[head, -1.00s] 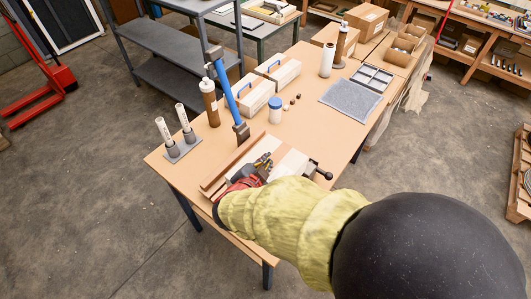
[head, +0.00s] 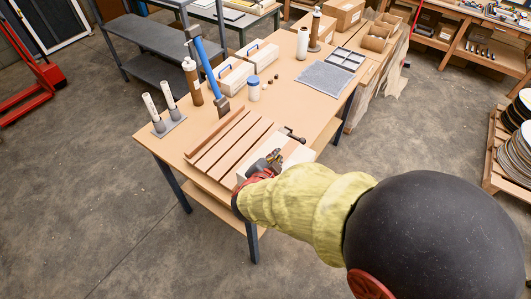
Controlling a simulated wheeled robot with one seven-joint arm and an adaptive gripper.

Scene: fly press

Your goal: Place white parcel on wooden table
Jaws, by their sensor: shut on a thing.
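A white parcel (head: 295,152) is at the near edge of the wooden table (head: 278,106), partly hidden by my gripper and arm. My gripper (head: 275,158) is shut on the parcel from above. I cannot tell whether the parcel's underside touches the tabletop or hangs just above it. The yellow-sleeved arm hides its near side.
A grey mat (head: 325,75) lies right.

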